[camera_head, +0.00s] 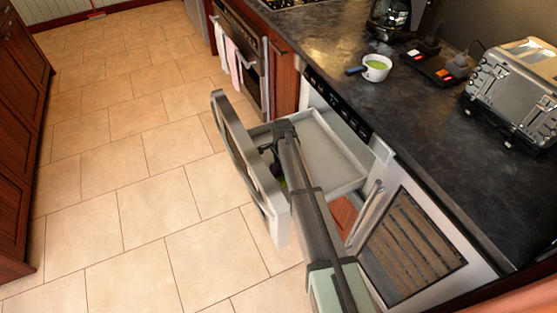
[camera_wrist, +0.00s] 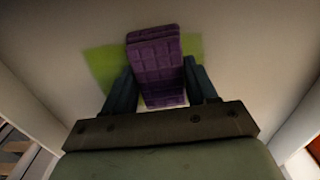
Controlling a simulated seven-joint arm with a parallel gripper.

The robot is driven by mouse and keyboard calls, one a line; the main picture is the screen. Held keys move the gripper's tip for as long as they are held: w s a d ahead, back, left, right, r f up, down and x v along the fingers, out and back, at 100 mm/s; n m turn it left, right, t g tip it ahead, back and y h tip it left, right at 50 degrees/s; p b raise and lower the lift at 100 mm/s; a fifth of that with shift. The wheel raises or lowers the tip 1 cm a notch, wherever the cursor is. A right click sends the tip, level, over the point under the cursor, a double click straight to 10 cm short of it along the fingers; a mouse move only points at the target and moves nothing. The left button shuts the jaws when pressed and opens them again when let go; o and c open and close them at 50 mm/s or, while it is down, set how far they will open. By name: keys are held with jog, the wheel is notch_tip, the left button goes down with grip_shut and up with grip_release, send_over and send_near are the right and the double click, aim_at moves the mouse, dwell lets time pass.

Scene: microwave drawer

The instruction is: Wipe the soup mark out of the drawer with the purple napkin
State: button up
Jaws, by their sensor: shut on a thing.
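The drawer (camera_head: 335,155) is pulled open under the counter. It is pale and shallow inside, and its floor fills much of the wrist view (camera_wrist: 235,50). A green soup mark (camera_wrist: 101,66) lies on that floor and shows on both sides of the napkin. The purple napkin (camera_wrist: 154,62) is folded and sits between my gripper's fingers, over the middle of the mark. My gripper (camera_wrist: 160,85) is shut on the napkin and points down into the drawer. In the head view my arm covers much of the drawer, and only a little purple and green shows. I cannot tell whether the napkin touches the floor.
The drawer's front panel (camera_head: 245,155) stands out over the tiled floor. On the dark counter (camera_head: 430,130) are a white pot of green soup (camera_head: 376,67), a toaster (camera_head: 515,90) and a coffee maker (camera_head: 390,18). The tiled floor at left is clear.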

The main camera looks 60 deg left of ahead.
jog(key=shift+d, duration=4.3)
jog(key=shift+w+d, duration=0.25)
jog(key=shift+w, duration=0.55)
jog(key=shift+a, duration=7.25)
jog(key=shift+w+a, duration=0.15)
jog(key=shift+w, duration=0.8)
jog(key=shift+s+d, duration=0.15)
jog(key=shift+d, duration=7.35)
notch_tip(320, 180, up, 8)
